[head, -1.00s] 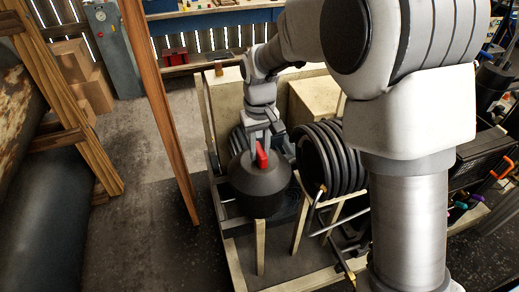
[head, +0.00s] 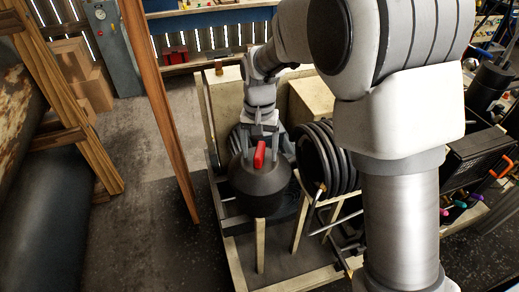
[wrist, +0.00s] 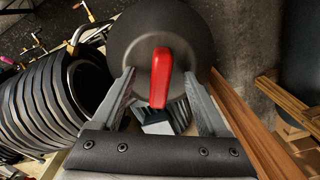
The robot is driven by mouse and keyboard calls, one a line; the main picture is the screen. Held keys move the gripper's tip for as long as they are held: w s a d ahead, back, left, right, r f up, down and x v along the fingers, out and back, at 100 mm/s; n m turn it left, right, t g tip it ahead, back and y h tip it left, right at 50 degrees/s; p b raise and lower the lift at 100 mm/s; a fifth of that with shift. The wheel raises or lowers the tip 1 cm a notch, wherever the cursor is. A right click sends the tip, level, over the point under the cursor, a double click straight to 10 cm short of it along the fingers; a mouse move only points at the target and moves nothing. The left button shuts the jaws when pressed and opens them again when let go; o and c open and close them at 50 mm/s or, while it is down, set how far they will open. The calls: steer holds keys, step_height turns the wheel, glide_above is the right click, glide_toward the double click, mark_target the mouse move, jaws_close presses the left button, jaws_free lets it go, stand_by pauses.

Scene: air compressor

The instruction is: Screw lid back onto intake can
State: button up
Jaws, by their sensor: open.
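The intake can's dark domed lid (head: 262,183) is at the middle of the head view, with an upright red handle (head: 259,157) on top. The wrist view shows the lid (wrist: 185,30) and the red handle (wrist: 161,78) from above. My gripper (head: 259,147) is open above the lid. In the wrist view its fingers (wrist: 157,77) stand apart on either side of the handle, with gaps on both sides. The can's body below the lid is mostly hidden, so I cannot tell how the lid is seated.
A coiled black ribbed hose (head: 330,158) stands close to the right of the lid. A wooden post (head: 160,110) rises to the left. A black crate (head: 482,155) with coloured-handled tools is at the right. Open floor (head: 135,220) lies to the left.

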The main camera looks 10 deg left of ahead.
step_height(320, 180, up, 5)
steer(key=p, duration=0.4)
steer(key=shift+r, duration=0.1)
step_height(320, 180, up, 16)
steer(key=s+d+r+t, duration=0.35)
steer(key=s+d, duration=0.55)
steer(key=d, duration=0.4)
steer(key=s+d+f+t, duration=0.2)
steer(key=s+d+f, duration=0.3)
steer(key=s+d, duration=0.3)
steer(key=shift+s+d, duration=0.35)
steer(key=shift+s, duration=1.3)
steer(key=shift+f, duration=0.1)
